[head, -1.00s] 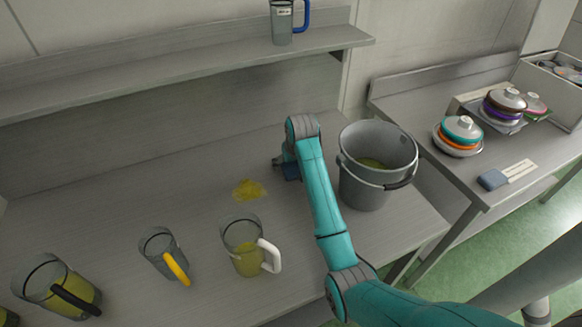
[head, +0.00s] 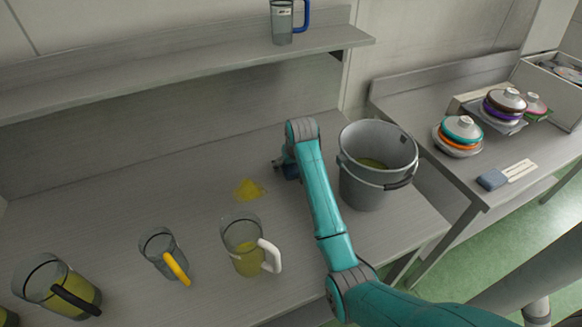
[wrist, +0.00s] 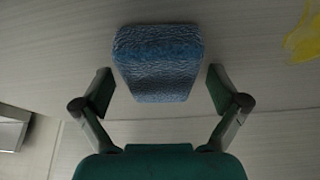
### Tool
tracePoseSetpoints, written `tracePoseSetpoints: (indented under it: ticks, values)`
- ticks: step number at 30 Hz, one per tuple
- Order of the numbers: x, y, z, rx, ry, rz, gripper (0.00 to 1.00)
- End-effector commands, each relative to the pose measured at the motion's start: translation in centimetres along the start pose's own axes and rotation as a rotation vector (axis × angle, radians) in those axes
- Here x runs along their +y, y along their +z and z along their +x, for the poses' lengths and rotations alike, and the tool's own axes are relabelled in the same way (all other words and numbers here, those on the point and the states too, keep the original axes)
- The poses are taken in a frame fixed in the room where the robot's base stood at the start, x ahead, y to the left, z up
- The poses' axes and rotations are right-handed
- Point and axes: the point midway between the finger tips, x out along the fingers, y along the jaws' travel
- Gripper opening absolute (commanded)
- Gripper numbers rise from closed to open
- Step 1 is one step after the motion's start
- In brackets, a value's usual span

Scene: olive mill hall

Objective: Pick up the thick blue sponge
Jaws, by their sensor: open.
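The thick blue sponge (wrist: 158,62) lies on the grey steel table, with a rough, wrinkled surface. In the wrist view it sits at the top middle, ahead of and partly between my fingertips. My gripper (wrist: 161,88) is open, one finger on each side of the sponge, with a visible gap on both sides. In the head view my gripper (head: 281,164) is low over the table, left of the grey bucket. The sponge there is mostly hidden by my gripper and arm.
A grey bucket (head: 362,190) stands close right of my arm. A yellow spill (head: 248,189) lies to the left. Clear jugs stand in front, including one with a white handle (head: 243,249). A flat blue block (head: 491,180) lies on the right-hand table.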

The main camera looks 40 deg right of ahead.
Motion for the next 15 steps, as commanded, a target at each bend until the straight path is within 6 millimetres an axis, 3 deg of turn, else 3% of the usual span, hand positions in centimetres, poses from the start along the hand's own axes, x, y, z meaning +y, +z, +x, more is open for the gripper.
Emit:
tracePoseSetpoints:
  ticks: [5, 11, 15]
  values:
    - [0.0, 0.01, 0.01, 0.0, 0.0, 0.0, 0.94]
    - [0.0, 0.02, 0.01, 0.0, 0.0, 0.0, 0.44]
    - [0.0, 0.03, 0.03, -0.001, 0.0, 0.0, 0.43]
